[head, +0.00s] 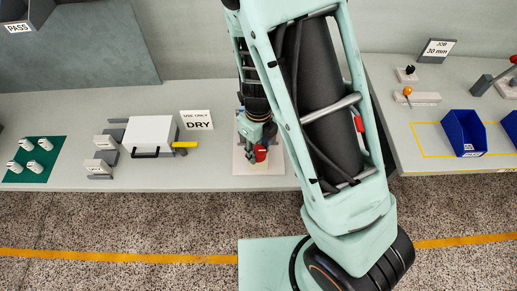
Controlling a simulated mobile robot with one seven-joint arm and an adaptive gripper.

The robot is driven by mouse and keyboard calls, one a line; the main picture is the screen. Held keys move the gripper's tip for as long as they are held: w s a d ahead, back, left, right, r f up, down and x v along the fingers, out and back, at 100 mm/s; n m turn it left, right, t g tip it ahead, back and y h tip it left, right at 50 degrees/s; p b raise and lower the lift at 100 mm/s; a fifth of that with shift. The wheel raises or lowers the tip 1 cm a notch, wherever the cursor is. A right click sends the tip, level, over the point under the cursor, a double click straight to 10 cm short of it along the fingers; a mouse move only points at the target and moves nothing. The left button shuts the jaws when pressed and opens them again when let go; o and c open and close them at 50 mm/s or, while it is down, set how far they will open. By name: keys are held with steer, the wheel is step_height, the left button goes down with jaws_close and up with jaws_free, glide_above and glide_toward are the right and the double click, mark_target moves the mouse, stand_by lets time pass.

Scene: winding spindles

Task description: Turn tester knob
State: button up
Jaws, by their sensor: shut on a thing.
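My gripper (259,153) points down over a pale board (241,166) at the bench's front edge, which looks like the tester. It is shut on a part there that seems to be the tester knob. My wrist and fingers hide most of that knob, and its angle cannot be read. A red part (261,153) shows at the fingers; I cannot tell whether it belongs to the gripper or the tester. Grey uprights show beside the fingers on the board.
Left of the board are a "USE ONLY DRY" sign (197,120), a white box (151,130) with a yellow handle (185,145), and a green mat (50,143) with several spindles.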

mark_target(259, 150)
steer(key=o, duration=1.2)
steer(key=shift+c, duration=0.2)
step_height(259, 150, up, 12)
steer(key=shift+r, duration=0.1)
